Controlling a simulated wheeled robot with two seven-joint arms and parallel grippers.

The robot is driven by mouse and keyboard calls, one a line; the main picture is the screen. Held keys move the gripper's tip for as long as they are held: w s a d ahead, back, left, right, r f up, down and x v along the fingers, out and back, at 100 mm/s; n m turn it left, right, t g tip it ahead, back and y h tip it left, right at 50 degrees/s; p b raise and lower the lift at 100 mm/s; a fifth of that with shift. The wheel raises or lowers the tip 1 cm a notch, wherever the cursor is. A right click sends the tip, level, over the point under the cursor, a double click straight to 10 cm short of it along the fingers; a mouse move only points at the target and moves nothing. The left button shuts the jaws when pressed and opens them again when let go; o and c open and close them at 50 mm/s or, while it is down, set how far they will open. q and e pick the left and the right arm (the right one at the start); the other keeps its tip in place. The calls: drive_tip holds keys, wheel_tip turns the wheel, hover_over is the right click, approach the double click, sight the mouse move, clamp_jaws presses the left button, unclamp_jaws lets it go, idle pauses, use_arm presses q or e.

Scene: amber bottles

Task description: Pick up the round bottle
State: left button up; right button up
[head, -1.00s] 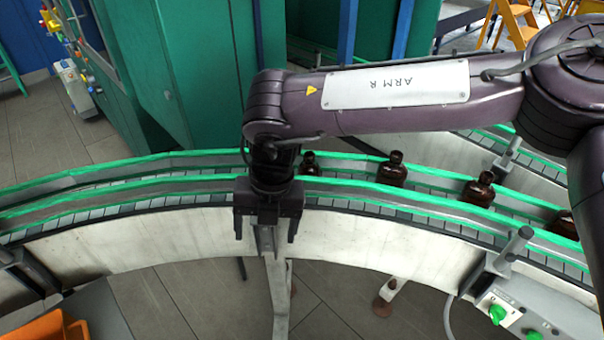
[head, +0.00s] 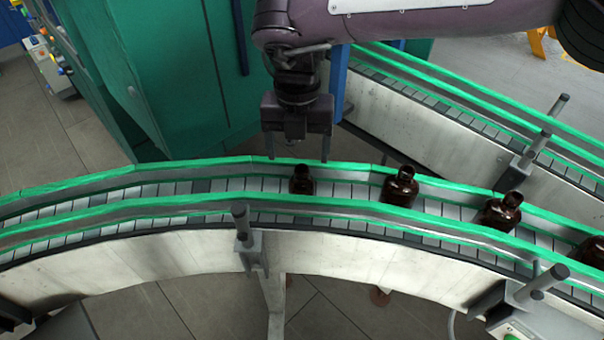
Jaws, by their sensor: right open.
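Several dark amber bottles stand upright on the curved conveyor (head: 225,184). The smallest-looking bottle (head: 302,182) is the leftmost, near the middle of the view. A larger bottle (head: 400,189) stands to its right, then another bottle (head: 501,213), and one more bottle (head: 592,251) is cut off at the right edge. I cannot tell for certain from their outlines which one is round. My right gripper (head: 298,156) is open and empty, pointing down, with its fingers in the picture just above the leftmost bottle. They do not touch it. My left gripper is not in view.
Green-topped guide rails (head: 150,204) run along both sides of the conveyor. Bracket posts (head: 243,228) stand on its near edge. A second conveyor (head: 440,118) lies behind at right, and a green cabinet (head: 190,70) stands behind at left.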

sight(302, 169)
drive_tip(key=f, duration=0.1)
drive_tip(key=s+f+p, duration=0.1)
drive_tip(key=shift+d+f, duration=0.15)
drive_tip(key=shift+f, duration=0.15)
drive_tip(key=f+p, duration=0.1)
drive_tip(key=f, duration=0.1)
drive_tip(key=shift+w+d+f+p, duration=0.2)
drive_tip(key=shift+f+p, duration=0.15)
drive_tip(key=shift+f, duration=0.8)
drive_tip(key=c, duration=0.6)
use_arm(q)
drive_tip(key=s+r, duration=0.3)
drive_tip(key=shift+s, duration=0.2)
use_arm(e)
drive_tip(key=c, duration=0.5)
